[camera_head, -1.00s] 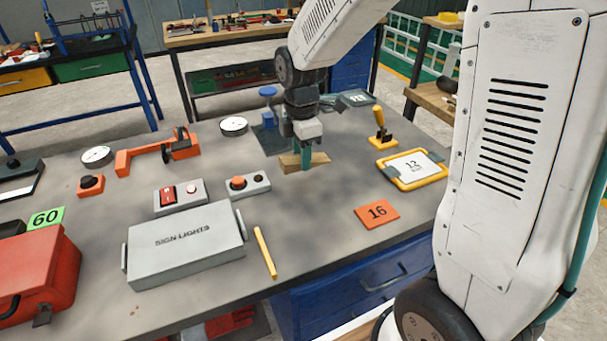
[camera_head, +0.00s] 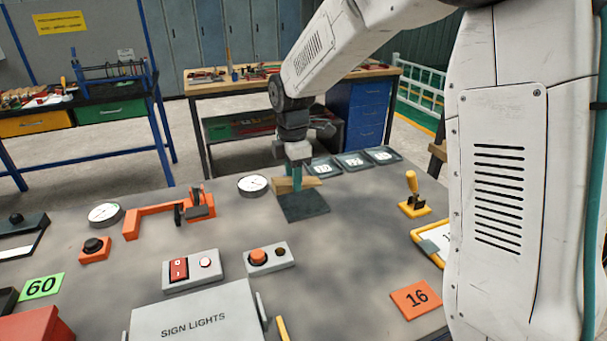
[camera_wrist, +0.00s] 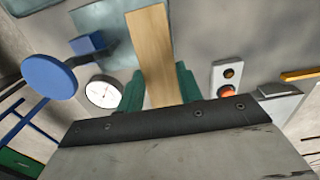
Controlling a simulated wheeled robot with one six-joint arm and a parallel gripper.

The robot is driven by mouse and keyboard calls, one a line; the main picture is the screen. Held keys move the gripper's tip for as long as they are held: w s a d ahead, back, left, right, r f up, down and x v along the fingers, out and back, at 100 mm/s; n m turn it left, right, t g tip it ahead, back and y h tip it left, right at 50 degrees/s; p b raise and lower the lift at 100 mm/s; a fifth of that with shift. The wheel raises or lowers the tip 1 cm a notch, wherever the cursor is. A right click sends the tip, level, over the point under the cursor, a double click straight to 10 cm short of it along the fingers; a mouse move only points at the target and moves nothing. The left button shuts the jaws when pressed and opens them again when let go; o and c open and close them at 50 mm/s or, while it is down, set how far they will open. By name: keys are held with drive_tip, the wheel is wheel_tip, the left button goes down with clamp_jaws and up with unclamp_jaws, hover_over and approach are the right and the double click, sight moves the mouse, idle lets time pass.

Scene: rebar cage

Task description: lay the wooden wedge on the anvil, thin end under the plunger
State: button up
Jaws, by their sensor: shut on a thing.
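My gripper (camera_head: 296,180) is shut on the wooden wedge (camera_head: 311,182), above the back part of a dark square plate (camera_head: 304,208). In the wrist view, green fingers (camera_wrist: 159,90) clasp the wedge (camera_wrist: 152,50), which points up the picture over the plate (camera_wrist: 108,22). A blue round disc (camera_wrist: 48,77) and a small blue block (camera_wrist: 88,44) are left of the wedge, apart from it in that picture. They look like the plunger and its press; I cannot tell which part is the anvil. My gripper hides them in the head view.
A round gauge (camera_head: 253,185) stands left of the plate. Three grey trays (camera_head: 353,161) lie behind it to the right. A yellow-handled lever (camera_head: 413,195) is to the right. A button box (camera_head: 268,257) is in front; the bench between is clear.

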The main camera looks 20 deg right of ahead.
sight(296, 211)
drive_tip(key=shift+d+f, duration=0.2)
drive_tip(key=shift+f, duration=3.65)
drive_tip(key=o, duration=1.1)
drive_tip(key=shift+c, duration=0.2)
drive_tip(key=shift+r, duration=6.9)
